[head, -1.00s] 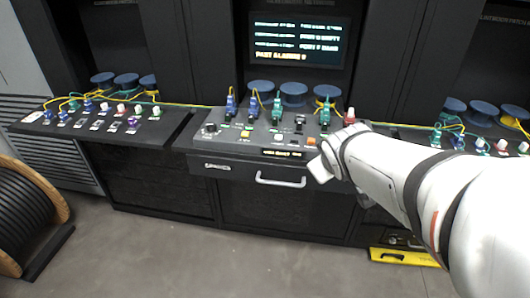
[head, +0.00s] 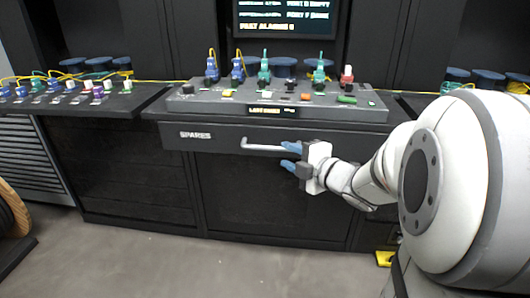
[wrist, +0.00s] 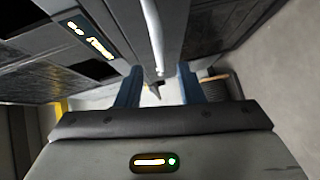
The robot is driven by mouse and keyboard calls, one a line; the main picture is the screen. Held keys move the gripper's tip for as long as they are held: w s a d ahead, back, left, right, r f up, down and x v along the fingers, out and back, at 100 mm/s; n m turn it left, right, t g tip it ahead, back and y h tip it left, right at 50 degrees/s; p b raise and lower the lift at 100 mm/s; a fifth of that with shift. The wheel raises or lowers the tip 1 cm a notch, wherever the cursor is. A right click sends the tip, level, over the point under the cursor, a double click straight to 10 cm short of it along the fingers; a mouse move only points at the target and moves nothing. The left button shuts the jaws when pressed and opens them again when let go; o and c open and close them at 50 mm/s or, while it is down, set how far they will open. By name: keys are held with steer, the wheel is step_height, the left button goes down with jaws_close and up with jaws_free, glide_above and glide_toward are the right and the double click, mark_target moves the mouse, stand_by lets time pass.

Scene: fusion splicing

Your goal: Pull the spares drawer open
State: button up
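The spares drawer (head: 215,142) is a dark front with a "SPARES" label, under the sloped console. It looks shut. Its silver bar handle (head: 262,147) sticks out from the front, and its right end is hidden behind my gripper. My gripper (head: 289,156) is at the right end of the handle, its blue fingers spread one above the other. In the wrist view the handle (wrist: 153,35) runs down the middle toward the gap between the open fingers (wrist: 157,90). Gaps show on both sides, and I see no finger touching it.
The console (head: 210,102) above the drawer carries several blue and green connectors and knobs. A screen (head: 285,20) stands behind it. A cable reel (head: 12,222) is on the floor at left. A yellow item (head: 384,258) lies low at right. The floor in front is clear.

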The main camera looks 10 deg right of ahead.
mark_target(273, 149)
steer(key=b+x, duration=0.1)
steer(key=x, duration=0.6)
steer(key=shift+w+a+b, duration=0.15)
steer(key=shift+w+b, duration=0.1)
steer(key=shift+b, duration=0.1)
steer(key=shift+c, duration=0.4)
jaws_close()
